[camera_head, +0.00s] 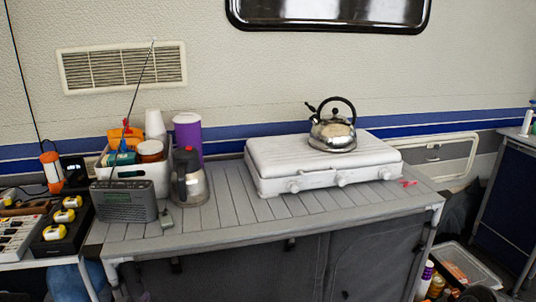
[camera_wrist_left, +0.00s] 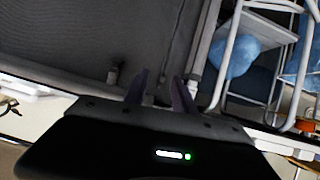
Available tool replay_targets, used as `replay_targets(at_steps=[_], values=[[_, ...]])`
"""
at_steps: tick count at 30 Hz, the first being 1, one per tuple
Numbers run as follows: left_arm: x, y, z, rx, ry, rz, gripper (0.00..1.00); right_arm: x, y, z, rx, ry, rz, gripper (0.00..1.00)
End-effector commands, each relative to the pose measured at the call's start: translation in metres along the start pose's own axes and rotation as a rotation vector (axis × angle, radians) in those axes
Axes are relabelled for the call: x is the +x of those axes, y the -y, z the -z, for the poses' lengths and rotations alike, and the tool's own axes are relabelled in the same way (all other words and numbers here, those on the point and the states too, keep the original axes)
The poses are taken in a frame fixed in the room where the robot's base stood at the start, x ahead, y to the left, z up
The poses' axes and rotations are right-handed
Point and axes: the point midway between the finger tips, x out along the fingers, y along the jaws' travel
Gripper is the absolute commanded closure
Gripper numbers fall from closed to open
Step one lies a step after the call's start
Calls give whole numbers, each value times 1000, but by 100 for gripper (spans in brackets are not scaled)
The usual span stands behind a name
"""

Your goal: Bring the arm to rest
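My left gripper (camera_wrist_left: 161,78) shows in the left wrist view, with its two dark fingers apart and nothing held between them. Grey cabinet fabric and a pale frame leg lie beyond the fingers. In the head view I cannot clearly make out the left gripper.
A slatted grey table (camera_head: 225,221) holds a white stove (camera_head: 320,165) with a kettle (camera_head: 332,132) on it. A radio (camera_head: 124,201), a steel jug (camera_head: 189,181) and a purple cup (camera_head: 187,134) stand at its left. A clear bin (camera_head: 462,268) is on the floor at right.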

Motion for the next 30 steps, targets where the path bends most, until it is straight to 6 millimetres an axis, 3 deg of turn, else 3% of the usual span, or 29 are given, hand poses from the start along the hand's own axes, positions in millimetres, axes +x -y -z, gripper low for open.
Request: replay_targets(at_steps=[5, 8, 12, 16, 19, 22, 30], values=[[-8, -52, -81, -49, 250, -91, 68, -14, 6, 0, 1, 0, 0, 64], [-30, -91, -142, -63, 443, -154, 68, -29, 12, 0, 2, 0, 1, 64], [-88, -142, -226, -60, 725, -234, 68, -52, 20, 0, 3, 0, 1, 64], [-151, -174, -284, -33, 938, -295, 68, -71, 28, 0, 3, 1, 1, 64], [-190, -188, -310, -7, 1041, -332, 68, -82, 33, 0, 3, 1, 1, 64], [-213, -196, -324, 9, 1096, -354, 68, -89, 35, 0, 3, 1, 1, 64], [-217, -196, -329, 16, 1108, -357, 68, -90, 35, 0, 3, 1, 1, 64]])
